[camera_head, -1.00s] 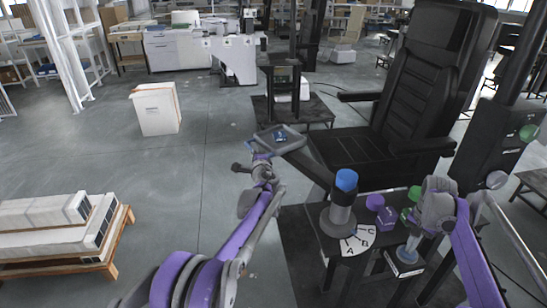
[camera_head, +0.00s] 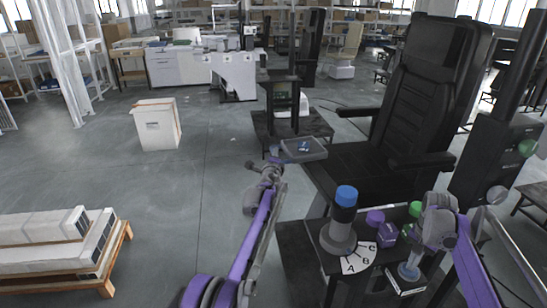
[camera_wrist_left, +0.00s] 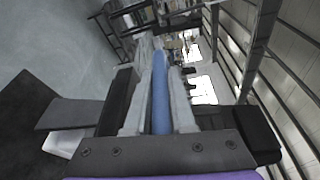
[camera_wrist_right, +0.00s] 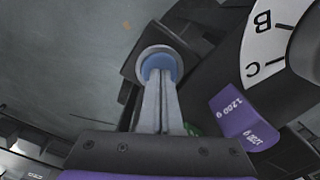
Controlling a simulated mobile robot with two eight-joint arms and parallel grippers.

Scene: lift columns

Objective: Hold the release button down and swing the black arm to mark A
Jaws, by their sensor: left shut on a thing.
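The black arm (camera_head: 320,172) runs from the post with the blue cap (camera_head: 345,195) back and left to a grey tray (camera_head: 306,156). My left gripper (camera_head: 275,152) is at the tray's left end. In the left wrist view its fingers are shut on a blue handle (camera_wrist_left: 160,90). The release button (camera_wrist_right: 158,65) is a blue disc in a grey ring. My right gripper (camera_wrist_right: 160,100) is shut, with its fingertips at the button; I cannot tell how far it is pressed. A white dial (camera_head: 358,260) at the post's foot shows A, B and C.
A purple block (camera_head: 386,234) and a green-topped control (camera_head: 414,210) stand beside the post on the black table (camera_head: 300,242). A black chair (camera_head: 420,110) stands behind. A pallet of boxes (camera_head: 60,245) and a white box (camera_head: 157,124) stand left, with clear floor between.

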